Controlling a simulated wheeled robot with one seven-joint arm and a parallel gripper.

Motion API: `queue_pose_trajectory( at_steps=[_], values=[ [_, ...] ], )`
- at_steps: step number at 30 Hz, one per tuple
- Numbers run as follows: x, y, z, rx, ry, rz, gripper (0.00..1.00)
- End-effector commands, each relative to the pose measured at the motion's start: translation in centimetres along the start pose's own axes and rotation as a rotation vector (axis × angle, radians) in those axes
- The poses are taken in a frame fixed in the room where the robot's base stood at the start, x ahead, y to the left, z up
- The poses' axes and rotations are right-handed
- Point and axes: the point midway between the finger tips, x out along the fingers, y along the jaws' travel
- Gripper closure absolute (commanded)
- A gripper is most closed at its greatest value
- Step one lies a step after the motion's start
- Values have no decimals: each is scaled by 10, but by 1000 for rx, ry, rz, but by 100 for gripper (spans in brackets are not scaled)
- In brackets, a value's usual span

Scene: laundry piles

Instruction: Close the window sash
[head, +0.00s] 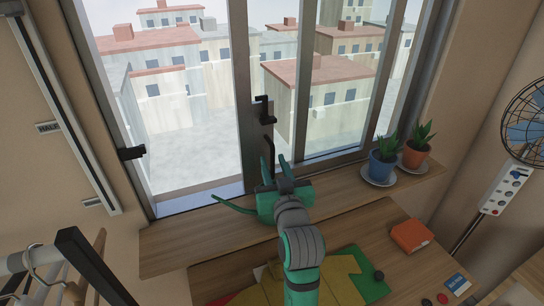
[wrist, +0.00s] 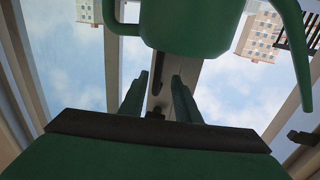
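The window sash has a grey upright stile (head: 241,90) near the middle of the window. A dark bar handle (head: 268,150) runs down it, with a black latch (head: 263,108) above. The opening to the left of the stile shows buildings outside. My gripper (head: 274,168) is at the handle's lower end in the head view. In the wrist view, the green fingers of my gripper (wrist: 159,77) stand apart, with the dark handle (wrist: 156,82) seen between them. I cannot tell whether either finger touches it.
A green watering can (head: 268,206) stands on the wooden sill (head: 205,235), close under my gripper; it fills the top of the wrist view (wrist: 190,22). Two potted plants (head: 382,165) sit at the sill's right. A black catch (head: 132,153) is on the left frame. A fan (head: 527,120) stands right.

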Motion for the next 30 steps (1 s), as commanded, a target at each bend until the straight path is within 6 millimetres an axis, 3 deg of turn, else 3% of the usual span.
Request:
queue_pose_trajectory(
  at_steps=[7,19,23,30],
  values=[
    [29,4,0,0,1,6,71],
    [36,2,0,0,1,4,71],
    [36,2,0,0,1,4,99],
    [36,2,0,0,1,5,100]
  ],
)
